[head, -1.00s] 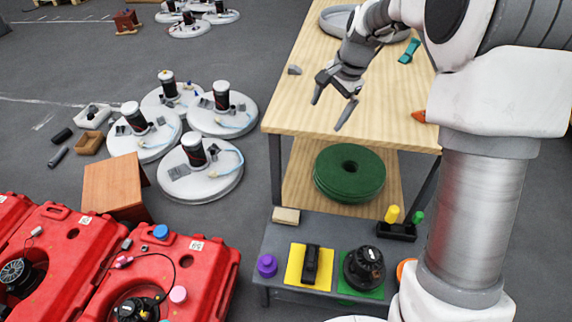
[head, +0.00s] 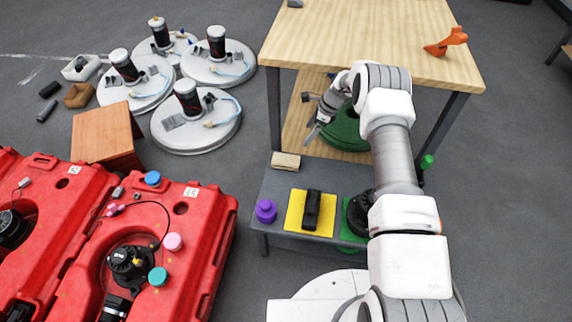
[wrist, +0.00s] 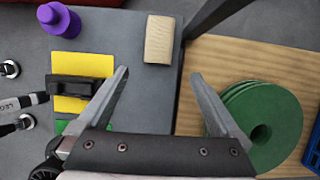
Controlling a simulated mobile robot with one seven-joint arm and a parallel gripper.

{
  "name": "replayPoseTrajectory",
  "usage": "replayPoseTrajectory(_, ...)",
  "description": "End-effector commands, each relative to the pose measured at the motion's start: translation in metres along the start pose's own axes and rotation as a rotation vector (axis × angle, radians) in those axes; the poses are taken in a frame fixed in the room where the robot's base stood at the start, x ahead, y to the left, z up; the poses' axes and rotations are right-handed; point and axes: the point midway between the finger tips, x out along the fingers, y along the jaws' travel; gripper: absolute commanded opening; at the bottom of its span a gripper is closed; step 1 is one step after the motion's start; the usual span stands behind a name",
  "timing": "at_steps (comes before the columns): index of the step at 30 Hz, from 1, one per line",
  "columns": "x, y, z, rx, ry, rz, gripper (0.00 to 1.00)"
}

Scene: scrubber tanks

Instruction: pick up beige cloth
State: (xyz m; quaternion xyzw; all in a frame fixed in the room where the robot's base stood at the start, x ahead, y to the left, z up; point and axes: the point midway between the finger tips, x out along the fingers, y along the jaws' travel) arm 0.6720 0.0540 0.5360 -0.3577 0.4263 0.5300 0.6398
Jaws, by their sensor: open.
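The beige cloth (head: 286,161) is a small folded block lying at the back edge of the low grey bench, beside the table leg. It also shows in the wrist view (wrist: 160,40), at the top centre, beyond my fingertips. My gripper (head: 316,128) hangs at the lower shelf's level, to the upper right of the cloth in the head view. In the wrist view my gripper (wrist: 159,74) is open with nothing between its fingers. The cloth is apart from both fingers and fully visible in the wrist view.
The grey bench (head: 270,200) also holds a purple knobbed object (head: 265,210) and a black part on a yellow pad (head: 294,222). Green discs (wrist: 262,125) lie on the wooden lower shelf (wrist: 220,60). A table leg (head: 274,110) stands close to the cloth. Red cases (head: 190,240) fill the lower left.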

Motion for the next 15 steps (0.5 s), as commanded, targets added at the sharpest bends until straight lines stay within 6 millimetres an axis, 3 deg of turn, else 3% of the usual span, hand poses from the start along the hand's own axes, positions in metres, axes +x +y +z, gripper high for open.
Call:
replayPoseTrajectory(5, 0.028, 0.001, -0.004, 0.013, -0.003, 0.004, 1.0)
replayPoseTrajectory(15, 0.102, 0.001, -0.003, 0.011, -0.002, 0.003, 1.0)
